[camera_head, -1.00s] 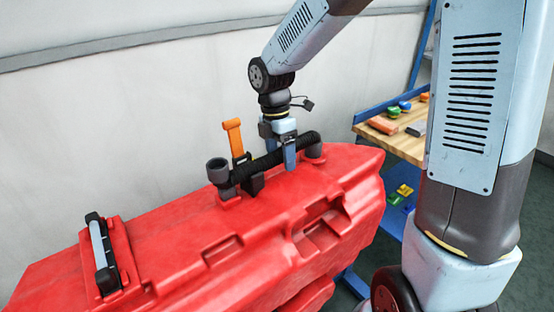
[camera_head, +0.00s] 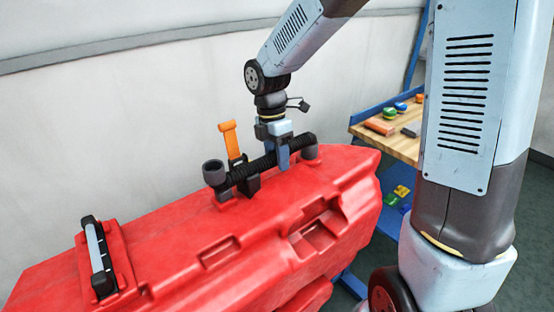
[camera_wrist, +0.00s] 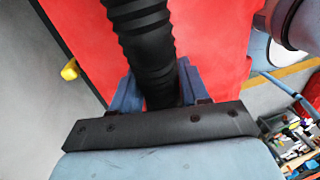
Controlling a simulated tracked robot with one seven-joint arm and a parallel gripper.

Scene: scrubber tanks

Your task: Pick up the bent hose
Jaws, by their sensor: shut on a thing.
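The bent hose (camera_head: 252,171) is black and ribbed, and lies along the top of the red tank (camera_head: 210,235). Its left end is by a dark grey pipe socket (camera_head: 214,174) and its right end by a grey stub (camera_head: 309,152). My gripper (camera_head: 282,157) points down and is shut on the hose right of its middle. In the wrist view the hose (camera_wrist: 145,45) runs between the blue fingers (camera_wrist: 158,88). Whether the hose ends touch the fittings is not clear.
An orange-handled lever (camera_head: 230,139) stands behind the hose's left part. A black-and-white handle (camera_head: 99,258) sits on the tank's left end. A wooden bench (camera_head: 402,146) with small coloured items stands at the right. A pale wall is behind the tank.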

